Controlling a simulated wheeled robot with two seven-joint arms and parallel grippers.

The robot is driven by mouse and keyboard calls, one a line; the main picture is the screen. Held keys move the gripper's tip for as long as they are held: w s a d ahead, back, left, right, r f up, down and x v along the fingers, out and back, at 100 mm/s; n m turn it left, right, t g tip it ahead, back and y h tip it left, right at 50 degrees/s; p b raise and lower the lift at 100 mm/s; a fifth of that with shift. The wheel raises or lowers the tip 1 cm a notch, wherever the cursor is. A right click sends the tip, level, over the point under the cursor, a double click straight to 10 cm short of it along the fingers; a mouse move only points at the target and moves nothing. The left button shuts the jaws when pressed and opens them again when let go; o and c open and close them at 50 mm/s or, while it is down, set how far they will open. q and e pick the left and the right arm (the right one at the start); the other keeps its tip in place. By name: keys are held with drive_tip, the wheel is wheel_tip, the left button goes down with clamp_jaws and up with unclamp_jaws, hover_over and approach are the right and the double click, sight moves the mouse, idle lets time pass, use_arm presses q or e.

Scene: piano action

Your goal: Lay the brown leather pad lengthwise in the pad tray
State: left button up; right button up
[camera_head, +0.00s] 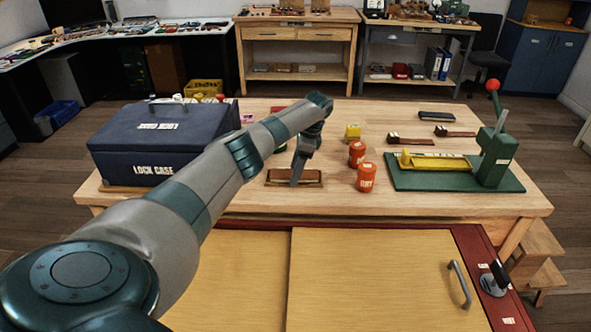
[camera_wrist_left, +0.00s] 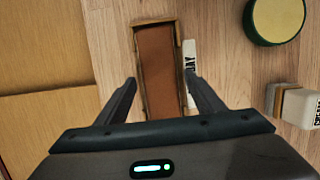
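The small wooden pad tray (camera_head: 312,184) lies on the light wooden table, near its front edge. In the left wrist view the tray (camera_wrist_left: 174,24) has a thin wooden rim and a white label, partly hidden by a finger. A flat reddish-brown piece, apparently the leather pad (camera_wrist_left: 157,65), lies lengthwise inside the rim; its near end is hidden by my gripper. My left gripper (camera_wrist_left: 161,88) is open, with one finger on each side of the tray. In the head view my left gripper (camera_head: 298,172) points down at the tray. My right gripper is out of view.
A dark blue lock case (camera_head: 135,145) stands at left. A green press (camera_head: 497,155) with a red-knobbed lever is at right. A wooden panel (camera_head: 385,285) lies in front.

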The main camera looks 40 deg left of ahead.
sight(305, 173)
use_arm(q)
drive_tip(key=shift+r, duration=0.15)
drive_tip(key=shift+w+d+r, duration=0.1)
drive_tip(key=shift+w+r, duration=0.05)
drive_tip(key=shift+r, duration=0.3)
drive_tip(key=b+v, duration=0.1)
drive_tip(key=v, duration=1)
drive_tip(key=shift+b, duration=0.35)
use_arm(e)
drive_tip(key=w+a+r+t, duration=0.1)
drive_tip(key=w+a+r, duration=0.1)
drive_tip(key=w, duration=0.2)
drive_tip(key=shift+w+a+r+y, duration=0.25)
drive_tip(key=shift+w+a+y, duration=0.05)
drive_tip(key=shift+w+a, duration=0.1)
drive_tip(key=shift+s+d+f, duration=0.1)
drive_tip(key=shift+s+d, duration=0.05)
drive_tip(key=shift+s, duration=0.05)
